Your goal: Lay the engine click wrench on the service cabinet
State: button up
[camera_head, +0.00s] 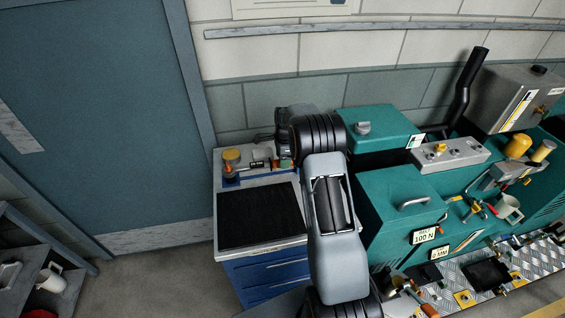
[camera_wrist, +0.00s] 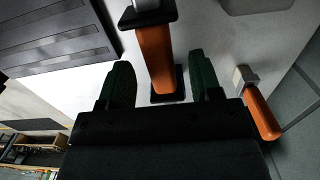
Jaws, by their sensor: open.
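In the wrist view, an orange handle (camera_wrist: 158,58) with black ends lies between the two dark green fingers of my gripper (camera_wrist: 162,88). The jaws are open, with a gap on each side of the handle. It looks like a wrench grip, but I cannot tell for sure that it is the engine click wrench. A second orange handle (camera_wrist: 262,112) with a metal end is just right of the fingers. The service cabinet (camera_head: 265,272) is blue with a pale top, left of my arm. My gripper is at its back right corner, mostly hidden in the head view.
A black mat (camera_head: 258,217) covers the cabinet's front and looks bare. Small tools and a yellow-topped item (camera_head: 231,155) stand behind it. Teal machine housings (camera_head: 402,208) rise close on the right. A door (camera_head: 95,110) and a low shelf (camera_head: 30,262) are left.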

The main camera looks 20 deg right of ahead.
notch_tip(320, 180, up, 12)
jog(key=b, duration=0.1)
jog(key=shift+d, duration=0.35)
jog(key=shift+s, duration=0.1)
dwell(0.3)
